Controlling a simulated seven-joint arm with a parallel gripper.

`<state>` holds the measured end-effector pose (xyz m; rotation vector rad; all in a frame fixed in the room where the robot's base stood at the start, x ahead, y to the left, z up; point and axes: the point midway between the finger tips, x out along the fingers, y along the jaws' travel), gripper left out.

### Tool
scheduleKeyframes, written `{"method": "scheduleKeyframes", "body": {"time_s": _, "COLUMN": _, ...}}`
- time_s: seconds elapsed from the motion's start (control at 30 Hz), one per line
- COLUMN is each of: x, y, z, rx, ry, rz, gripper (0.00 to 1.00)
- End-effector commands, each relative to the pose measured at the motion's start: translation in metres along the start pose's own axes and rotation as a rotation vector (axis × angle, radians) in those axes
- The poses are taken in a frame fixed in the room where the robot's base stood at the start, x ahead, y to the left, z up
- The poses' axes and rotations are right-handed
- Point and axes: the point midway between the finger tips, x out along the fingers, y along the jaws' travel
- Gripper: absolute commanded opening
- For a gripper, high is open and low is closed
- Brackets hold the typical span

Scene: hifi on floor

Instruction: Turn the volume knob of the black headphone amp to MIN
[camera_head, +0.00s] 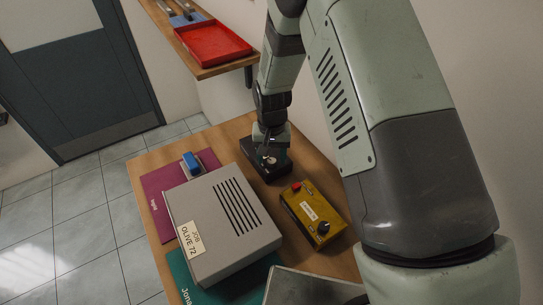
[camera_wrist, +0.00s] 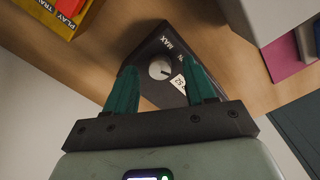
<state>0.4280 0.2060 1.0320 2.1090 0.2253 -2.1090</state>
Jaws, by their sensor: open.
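The black headphone amp (camera_head: 279,171) sits near the far right edge of the wooden table. In the wrist view it is a dark box (camera_wrist: 147,46) with a round pale knob (camera_wrist: 159,69), a "MAX" marking and a partly covered white sticker (camera_wrist: 178,84). A short dark mark shows on the knob; its exact pointing is too small to tell. My gripper (camera_wrist: 161,76) is open, its two green fingers on either side of the knob in the picture. I cannot tell whether they touch it. In the head view my gripper (camera_head: 266,146) is over the amp and hides part of it.
A large grey box (camera_head: 212,238) labelled "OLIVE 72" stands left of the amp. A yellow box (camera_head: 327,217) with a red button and black knob is nearer. A purple book (camera_head: 155,190) with a blue object (camera_head: 191,163) lies left. A red tray (camera_head: 214,44) sits on a shelf behind.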

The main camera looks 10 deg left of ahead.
Motion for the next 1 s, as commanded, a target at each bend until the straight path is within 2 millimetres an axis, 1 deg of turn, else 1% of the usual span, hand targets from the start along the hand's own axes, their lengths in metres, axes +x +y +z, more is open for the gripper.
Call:
{"method": "scheduleKeyframes", "body": {"time_s": 0.3, "x": -0.062, "y": 0.000, "z": -0.001, "rx": 0.001, "ry": 0.006, "rz": -0.002, "gripper": 0.55}}
{"method": "scheduleKeyframes", "body": {"time_s": 0.4, "x": -0.079, "y": 0.000, "z": -0.001, "rx": 0.001, "ry": 0.005, "rz": -0.002, "gripper": 0.55}}
{"method": "scheduleKeyframes", "body": {"time_s": 0.5, "x": -0.091, "y": 0.000, "z": -0.001, "rx": 0.001, "ry": 0.003, "rz": -0.002, "gripper": 0.55}}
{"method": "scheduleKeyframes", "body": {"time_s": 0.67, "x": -0.100, "y": 0.000, "z": 0.000, "rx": 0.000, "ry": 0.002, "rz": -0.001, "gripper": 0.55}}
{"method": "scheduleKeyframes", "body": {"time_s": 1.0, "x": -0.100, "y": 0.000, "z": 0.000, "rx": 0.000, "ry": 0.001, "rz": -0.001, "gripper": 0.55}}
